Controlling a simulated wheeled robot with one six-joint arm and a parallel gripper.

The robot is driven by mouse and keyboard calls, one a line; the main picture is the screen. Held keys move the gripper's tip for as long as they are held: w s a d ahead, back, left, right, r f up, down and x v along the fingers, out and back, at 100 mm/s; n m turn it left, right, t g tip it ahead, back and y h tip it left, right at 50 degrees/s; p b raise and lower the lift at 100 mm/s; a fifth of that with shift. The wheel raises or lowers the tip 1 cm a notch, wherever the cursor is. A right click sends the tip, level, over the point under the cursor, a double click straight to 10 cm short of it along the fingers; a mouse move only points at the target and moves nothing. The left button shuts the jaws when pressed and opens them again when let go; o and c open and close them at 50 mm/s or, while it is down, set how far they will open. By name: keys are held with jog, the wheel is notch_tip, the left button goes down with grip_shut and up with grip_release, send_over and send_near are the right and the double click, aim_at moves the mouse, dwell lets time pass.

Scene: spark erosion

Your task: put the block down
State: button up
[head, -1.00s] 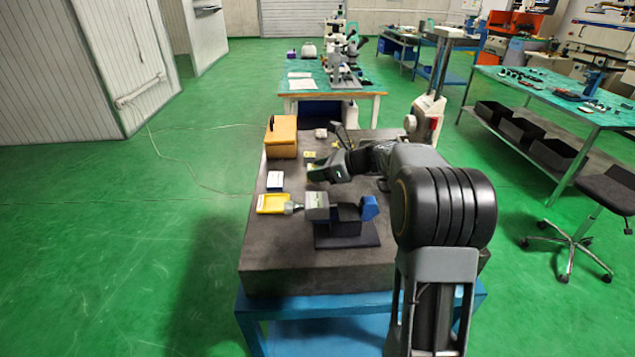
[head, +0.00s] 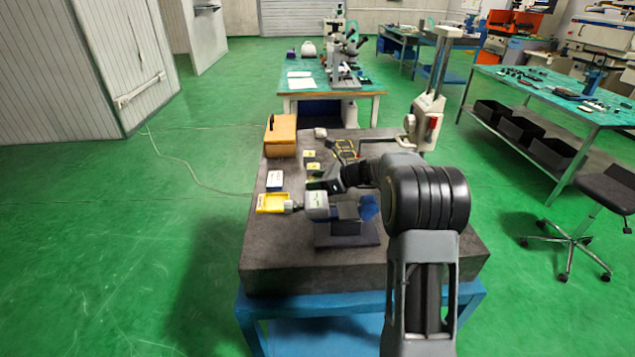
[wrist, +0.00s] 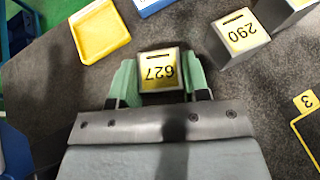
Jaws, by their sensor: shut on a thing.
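My gripper (wrist: 160,82) has green fingers and is shut on a grey block with a yellow top marked 627 (wrist: 160,68). The held block cannot be made out clearly there. Whether the block touches the slab is not clear. A second block marked 290 (wrist: 238,40) stands apart, up and to the right in the wrist view, with part of another block beyond it.
A yellow tray (wrist: 100,33) lies to the upper left, beside a blue and white box (head: 274,180). A wooden box (head: 281,136) stands at the back left. Yellow outlines (head: 345,147) mark the slab near the tall stand (head: 424,118).

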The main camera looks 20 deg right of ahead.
jog(key=shift+f, duration=0.1)
jog(key=o, duration=1.1)
jog(key=shift+s+d+r, duration=0.1)
jog(key=shift+d+r, duration=0.05)
jog(key=shift+r, duration=0.1)
jog(key=v, duration=1.1)
jog(key=shift+s+d+r, duration=0.1)
jog(key=shift+d, duration=0.15)
